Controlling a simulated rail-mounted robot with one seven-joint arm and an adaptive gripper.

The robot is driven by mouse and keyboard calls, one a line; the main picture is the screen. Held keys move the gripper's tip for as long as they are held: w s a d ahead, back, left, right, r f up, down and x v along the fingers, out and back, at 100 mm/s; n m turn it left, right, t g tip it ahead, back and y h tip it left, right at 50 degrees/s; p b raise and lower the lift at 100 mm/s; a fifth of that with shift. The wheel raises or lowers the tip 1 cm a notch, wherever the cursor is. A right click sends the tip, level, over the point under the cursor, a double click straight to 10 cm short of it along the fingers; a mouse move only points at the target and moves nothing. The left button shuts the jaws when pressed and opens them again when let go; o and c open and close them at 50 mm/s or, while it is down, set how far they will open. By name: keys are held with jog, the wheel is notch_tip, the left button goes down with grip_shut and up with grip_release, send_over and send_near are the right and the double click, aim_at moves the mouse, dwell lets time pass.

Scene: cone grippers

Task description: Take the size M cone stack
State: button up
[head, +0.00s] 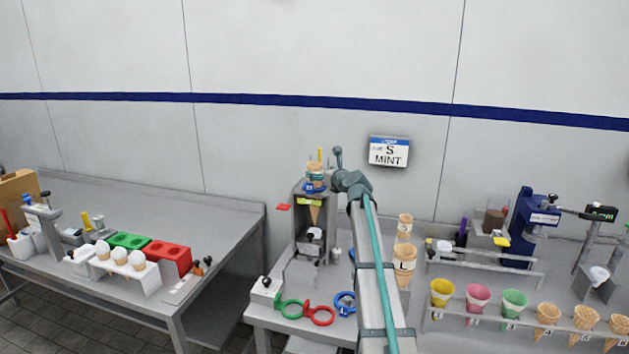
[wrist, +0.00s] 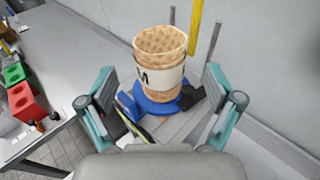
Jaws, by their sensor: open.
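The size M cone stack (wrist: 160,55) is a waffle cup stack with a white band; part of an "M" shows on the band in the wrist view. It stands upright in a blue ring holder (wrist: 150,106). In the head view the stack (head: 315,168) is on top of a grey stand (head: 303,235). My gripper (wrist: 158,84) is open, with one teal finger on each side of the stack and visible gaps between. My gripper's far finger is partly hidden in the head view.
Stacks marked S (head: 405,222) and L (head: 403,255) stand right of my arm. A yellow rod (wrist: 195,22) and grey posts rise behind the M stack. Green (head: 289,307), red (head: 320,316) and blue (head: 345,302) rings lie at the bench front. A sign (head: 388,151) reads S MINT.

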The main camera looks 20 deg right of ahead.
jog(key=w, duration=0.1)
jog(key=w+p, duration=0.1)
jog(key=w, duration=0.1)
jog(key=w+p, duration=0.1)
jog(key=w, duration=0.1)
jog(key=shift+a+f, duration=0.25)
jog(key=shift+f, duration=0.15)
jog(key=c, duration=1)
